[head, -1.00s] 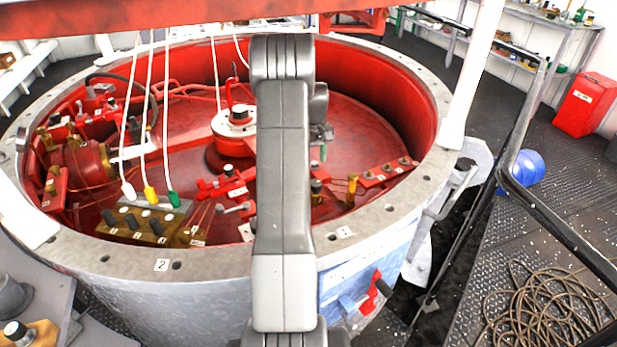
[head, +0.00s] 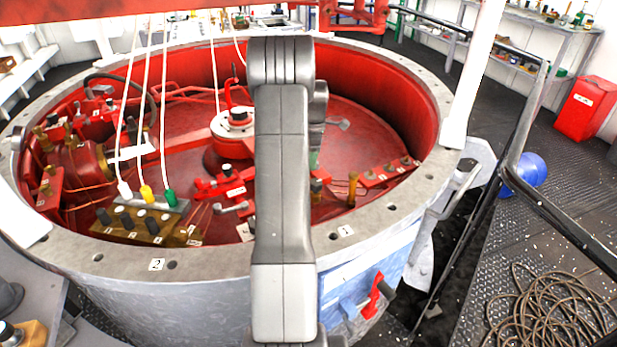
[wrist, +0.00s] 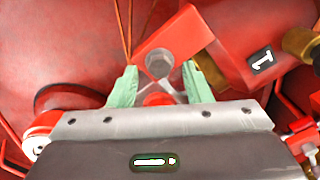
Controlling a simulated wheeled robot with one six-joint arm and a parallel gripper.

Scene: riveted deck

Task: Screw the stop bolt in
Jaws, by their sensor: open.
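My gripper (wrist: 160,86) is open in the wrist view, with a pale green fingertip on each side. Between the fingertips shows a grey round part (wrist: 159,64) with splayed grey arms, at the end of a red bracket (wrist: 185,36). It may be the stop bolt, but I cannot tell for sure. I cannot tell whether the fingers touch it. A red disc shows just below it. In the head view my own arm covers most of the gripper, and only a bit of green shows beside it.
The grey flanged rim (head: 390,209) of the red-lined tub surrounds the work area. White, yellow and green plugs (head: 146,194) hang on cables at the left. A red block labelled 1 (wrist: 250,55) is close to the gripper on the right. Red piping lines the tub's left side.

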